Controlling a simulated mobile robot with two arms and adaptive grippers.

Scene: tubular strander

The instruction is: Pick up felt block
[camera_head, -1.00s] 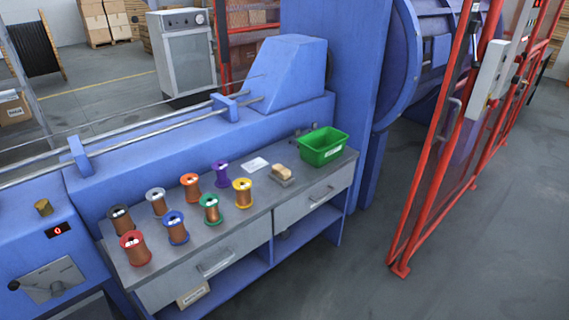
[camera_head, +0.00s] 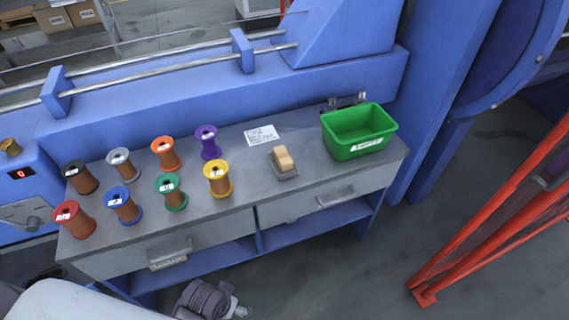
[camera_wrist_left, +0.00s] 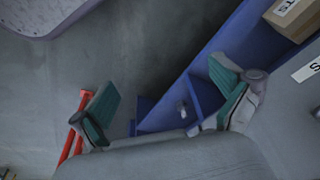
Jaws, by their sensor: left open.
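The felt block (camera_head: 283,158) is a small tan block. It sits on a small grey tray (camera_head: 287,173) on the workbench, left of the green bin. In the head view my left arm comes in at the bottom left, in front of and below the bench; its fingertips are not clear there. In the left wrist view my left gripper (camera_wrist_left: 168,103) is open and empty, its two teal-padded fingers wide apart over the floor and the blue bench frame. The felt block is not in the left wrist view. My right gripper is not in view.
Several wire spools, including a yellow one (camera_head: 217,179), stand on the left part of the bench (camera_head: 240,218). A green bin (camera_head: 358,131) stands at its right end. A white label card (camera_head: 262,135) lies behind the block. A red guard frame (camera_head: 490,225) stands at right.

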